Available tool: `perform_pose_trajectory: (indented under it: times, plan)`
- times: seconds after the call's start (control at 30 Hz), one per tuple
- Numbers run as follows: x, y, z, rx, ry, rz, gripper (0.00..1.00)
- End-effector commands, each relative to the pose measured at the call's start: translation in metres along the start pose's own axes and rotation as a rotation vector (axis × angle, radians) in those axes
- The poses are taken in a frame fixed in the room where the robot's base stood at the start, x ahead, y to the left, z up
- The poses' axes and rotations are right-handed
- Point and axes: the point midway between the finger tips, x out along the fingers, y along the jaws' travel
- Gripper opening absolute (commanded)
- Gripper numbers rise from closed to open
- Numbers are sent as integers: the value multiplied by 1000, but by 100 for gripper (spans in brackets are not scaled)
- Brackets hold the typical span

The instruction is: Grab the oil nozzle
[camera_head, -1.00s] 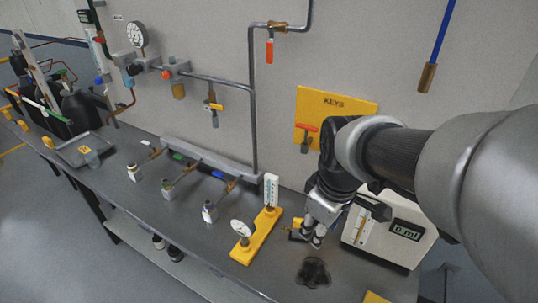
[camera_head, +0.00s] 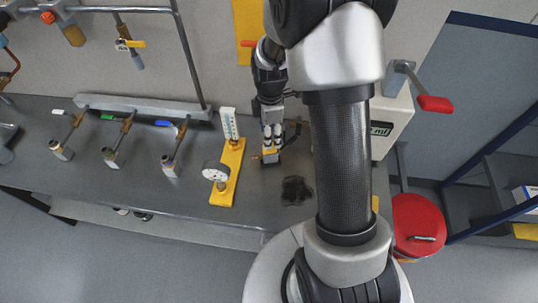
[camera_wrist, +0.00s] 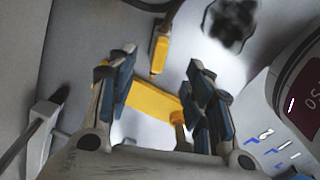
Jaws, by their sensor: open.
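My gripper (camera_head: 270,146) is low over the bench, just right of the yellow gauge stand, with its fingers pointing down. In the wrist view my gripper (camera_wrist: 160,82) has its dark-padded fingers spread, with nothing clamped. A yellow bar (camera_wrist: 152,98) shows between and beyond the fingers; I cannot tell whether they touch it. Just beyond it is a yellow tip-like piece (camera_wrist: 159,54) on a dark stem, apart from the fingers. I cannot tell for certain which yellow part belongs to the oil nozzle.
A white machine with an ml display (camera_head: 382,128) stands close right, partly behind my arm. The yellow gauge stand (camera_head: 228,172) is close left. A dark stain (camera_head: 297,190) lies in front.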

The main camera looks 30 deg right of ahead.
Motion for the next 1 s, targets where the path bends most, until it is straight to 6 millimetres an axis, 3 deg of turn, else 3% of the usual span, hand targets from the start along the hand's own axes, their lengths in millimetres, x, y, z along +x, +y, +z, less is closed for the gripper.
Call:
perform_pose_trajectory:
  times: [0.03,0.13,0.47,0.73,1.0]
  plan:
    - [14,-1,0,0,0,-4,47]
    - [31,-1,0,0,0,-3,47]
    - [52,0,0,1,0,-1,47]
    - [91,0,0,1,0,-2,47]
    - [96,1,0,1,0,2,47]
